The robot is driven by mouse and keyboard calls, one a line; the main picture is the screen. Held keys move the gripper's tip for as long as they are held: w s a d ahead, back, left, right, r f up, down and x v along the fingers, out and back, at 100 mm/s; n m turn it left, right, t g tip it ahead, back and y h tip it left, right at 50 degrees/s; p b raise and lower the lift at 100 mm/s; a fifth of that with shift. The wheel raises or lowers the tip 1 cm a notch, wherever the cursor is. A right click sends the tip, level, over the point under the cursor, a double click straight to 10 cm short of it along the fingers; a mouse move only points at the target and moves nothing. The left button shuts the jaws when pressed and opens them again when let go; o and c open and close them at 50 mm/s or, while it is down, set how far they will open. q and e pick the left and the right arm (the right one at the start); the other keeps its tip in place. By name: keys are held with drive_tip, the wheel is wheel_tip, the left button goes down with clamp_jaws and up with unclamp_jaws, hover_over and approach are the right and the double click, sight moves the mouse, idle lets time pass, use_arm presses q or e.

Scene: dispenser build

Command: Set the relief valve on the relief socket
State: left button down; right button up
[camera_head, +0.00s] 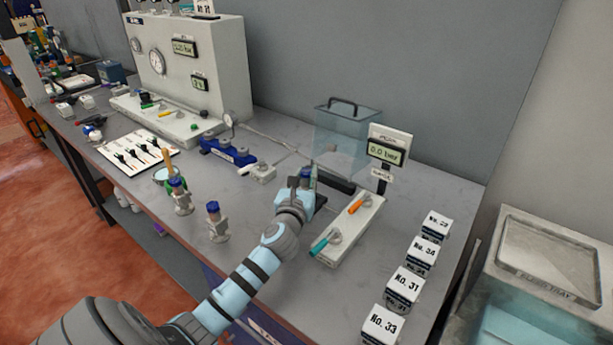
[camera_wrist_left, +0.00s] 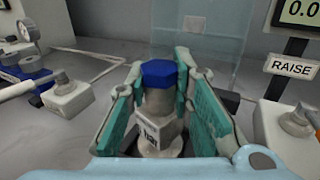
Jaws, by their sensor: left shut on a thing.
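My left gripper (camera_head: 304,188) reaches over the bench near the clear box. In the left wrist view its teal fingers (camera_wrist_left: 163,110) are shut on a valve (camera_wrist_left: 158,102) with a blue hexagonal cap and a grey labelled body. The valve is upright between the fingers; its cap also shows in the head view (camera_head: 306,173). I take it for the relief valve, but its label is too small to read surely. The valve's foot and what lies under it are largely hidden, so I cannot tell whether it touches a socket. My right gripper is not in view.
Two similar blue-capped valves (camera_head: 181,197) (camera_head: 215,222) stand left of my arm. The clear box (camera_head: 341,140) is behind the gripper. A pale block with orange and teal levers (camera_head: 352,228) and a 0.0 bar display (camera_head: 388,151) are at right. Several numbered boxes (camera_head: 405,285) line the right side.

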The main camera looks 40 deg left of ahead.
use_arm(q)
drive_tip(key=c, duration=1.7)
unclamp_jaws()
drive_tip(key=shift+s+d, duration=0.1)
drive_tip(key=shift+s+d+p, duration=0.15)
drive_tip(key=shift+s+p, duration=0.2)
drive_tip(key=p+v, duration=0.3)
drive_tip(key=v, duration=0.6)
drive_tip(key=shift+r, duration=0.1)
drive_tip(key=shift+s+d, duration=0.25)
drive_tip(key=shift+s, duration=0.25)
drive_tip(key=shift+w, duration=0.1)
